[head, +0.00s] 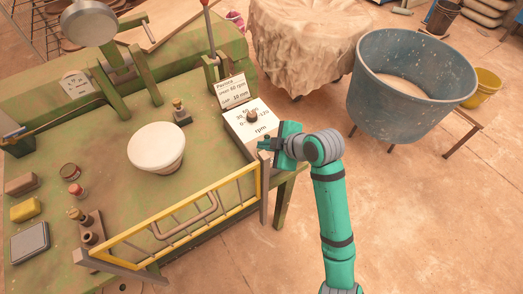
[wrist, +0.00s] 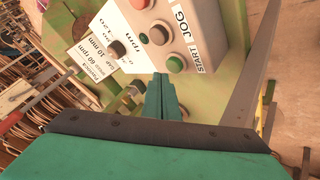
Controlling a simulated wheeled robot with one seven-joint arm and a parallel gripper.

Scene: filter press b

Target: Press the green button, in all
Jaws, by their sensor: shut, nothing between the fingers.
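The green button (wrist: 176,64) is on the face of a pale control box in the wrist view, beside the word START. My gripper (wrist: 160,76) is shut and empty; its fingertips appear just left of and below the green button in that view. I cannot tell the gap between them. In the head view my gripper (head: 263,145) is at the front right side of the control box (head: 238,124). The green button cannot be made out there.
A dark knob (wrist: 117,47) is on the rpm dial. A yellow guard rail (head: 180,212) stands at the green table's front edge. A blue tub (head: 405,110) stands at right.

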